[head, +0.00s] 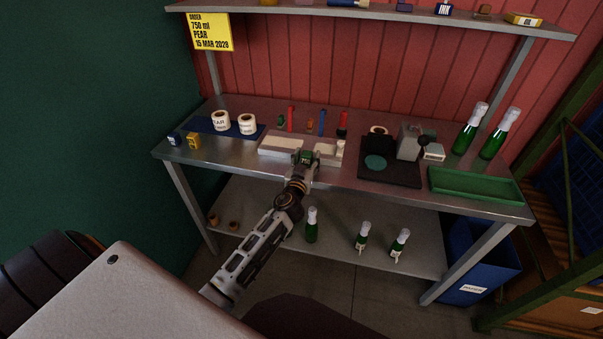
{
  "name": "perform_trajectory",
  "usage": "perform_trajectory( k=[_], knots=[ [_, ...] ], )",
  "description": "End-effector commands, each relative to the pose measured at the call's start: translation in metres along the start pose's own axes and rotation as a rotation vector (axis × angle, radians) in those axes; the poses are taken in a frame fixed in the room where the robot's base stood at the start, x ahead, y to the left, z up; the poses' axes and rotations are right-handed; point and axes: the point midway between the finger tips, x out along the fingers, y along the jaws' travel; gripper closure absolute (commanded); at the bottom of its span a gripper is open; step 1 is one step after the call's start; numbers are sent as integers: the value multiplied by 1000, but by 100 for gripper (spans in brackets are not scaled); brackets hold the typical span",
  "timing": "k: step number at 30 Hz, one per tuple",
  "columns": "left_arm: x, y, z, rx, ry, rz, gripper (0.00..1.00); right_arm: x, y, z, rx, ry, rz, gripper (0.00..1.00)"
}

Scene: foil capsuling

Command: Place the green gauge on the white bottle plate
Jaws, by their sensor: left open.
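The white bottle plate (280,145) is a pale, low block lying near the front middle of the metal bench. A small green block, which looks like the green gauge (305,156), is at the front part of the plate. My left gripper (306,161) is open and reaches in from the front, with its fingertips at this green block. The gripper partly hides the block, so I cannot tell whether it touches the plate. My right gripper is not in view.
Several small coloured items, including a red marker (290,119) and a small green piece (281,120), stand behind the plate. A black machine base (402,174) and a green tray (475,186) are to the right. White rolls (247,124) stand left. Bottles (311,226) stand on the lower shelf.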

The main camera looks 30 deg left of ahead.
Motion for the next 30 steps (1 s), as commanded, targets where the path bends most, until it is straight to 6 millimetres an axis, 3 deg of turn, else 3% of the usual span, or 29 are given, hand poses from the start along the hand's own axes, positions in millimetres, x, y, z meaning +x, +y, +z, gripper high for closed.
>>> perform_trajectory(
  k=[8, 30],
  knots=[
    [-14, 0, 0, -1, -1, 1, 47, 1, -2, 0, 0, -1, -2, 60],
    [-78, 0, 0, -1, 0, 0, 47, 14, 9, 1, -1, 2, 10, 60]
  ],
)
